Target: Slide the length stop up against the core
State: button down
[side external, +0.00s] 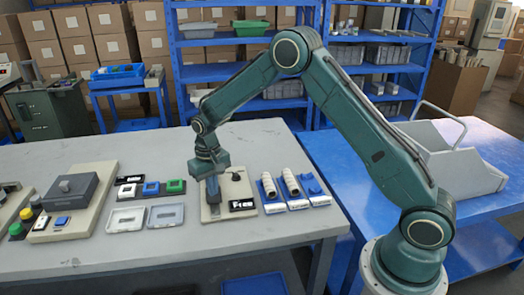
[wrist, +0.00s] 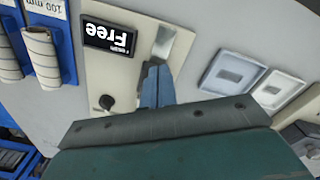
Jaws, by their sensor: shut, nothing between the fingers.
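My gripper (side external: 213,193) points down over a beige plate (side external: 240,208), its fingers shut and empty. In the wrist view the closed fingertips (wrist: 157,68) are over or beside a shiny metal strip (wrist: 165,42) on that plate; whether they touch it is unclear. The plate also carries a dark knob (wrist: 105,102) and a black sign reading "Free" (wrist: 108,36). Two whitish rolls, which look like cores, lie in blue holders: a left roll (side external: 269,187) and a right roll (side external: 291,183). I cannot clearly make out the length stop; my gripper may hide it.
A third blue holder (side external: 312,187) without a roll stands right of the rolls. Two pale trays (side external: 126,219) lie left of the plate, with small black, blue and green blocks behind. A grey box on a base (side external: 72,190) is farther left. The table front is clear.

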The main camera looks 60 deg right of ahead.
jog(key=shift+f, duration=0.7)
jog(key=shift+f, duration=0.35)
jog(key=shift+f, duration=0.15)
jog(key=shift+w+d, duration=0.45)
dwell(1.5)
jog(key=shift+s+a, duration=0.1)
dwell(0.8)
jog(key=shift+r, duration=0.4)
jog(key=shift+r, duration=0.7)
jog(key=shift+r, duration=0.35)
jog(key=shift+r, duration=0.35)
